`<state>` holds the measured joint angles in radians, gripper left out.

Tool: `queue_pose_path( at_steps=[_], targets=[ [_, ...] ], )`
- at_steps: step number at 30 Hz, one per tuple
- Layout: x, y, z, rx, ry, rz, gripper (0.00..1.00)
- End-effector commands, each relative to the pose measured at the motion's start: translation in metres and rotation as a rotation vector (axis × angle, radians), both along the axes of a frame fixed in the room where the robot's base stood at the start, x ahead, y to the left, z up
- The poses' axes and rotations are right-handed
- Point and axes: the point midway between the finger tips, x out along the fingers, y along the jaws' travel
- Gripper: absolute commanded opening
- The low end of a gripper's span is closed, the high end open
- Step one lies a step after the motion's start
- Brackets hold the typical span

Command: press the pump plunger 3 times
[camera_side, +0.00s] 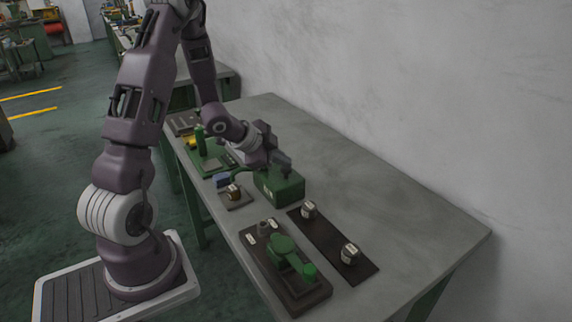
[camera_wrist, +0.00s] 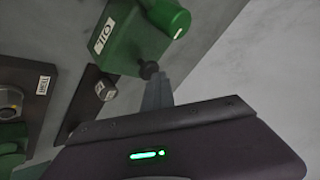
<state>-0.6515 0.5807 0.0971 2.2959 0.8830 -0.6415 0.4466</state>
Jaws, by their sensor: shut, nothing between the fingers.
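The pump looks like a green box labelled OIL (camera_side: 280,188), standing on the bench in the side view. The box also shows at the top of the wrist view (camera_wrist: 128,38). A dark round knob (camera_wrist: 148,69), which looks like the plunger's top, shows at the box's near edge in the wrist view. My gripper (camera_wrist: 160,78) is shut and empty, its fingertips right by the knob. I cannot tell whether they touch it. In the side view my gripper (camera_side: 281,160) is just above the box, and the knob cannot be made out there.
A dark strip (camera_side: 330,245) with two labelled knobs lies right of the box. A dark plate with a green lever (camera_side: 285,250) is at the front. A small board with a brown part (camera_side: 235,195) is left of the box. The bench's right side is clear.

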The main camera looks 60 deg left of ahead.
Motion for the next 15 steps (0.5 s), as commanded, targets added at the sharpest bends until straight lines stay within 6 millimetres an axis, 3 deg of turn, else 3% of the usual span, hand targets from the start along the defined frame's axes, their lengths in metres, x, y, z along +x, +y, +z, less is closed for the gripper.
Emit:
queue_pose_path(
  at_steps=[15],
  targets=[
    [-0.001, 0.001, 0.025, 0.000, 0.000, 0.000, 0.00]
  ],
)
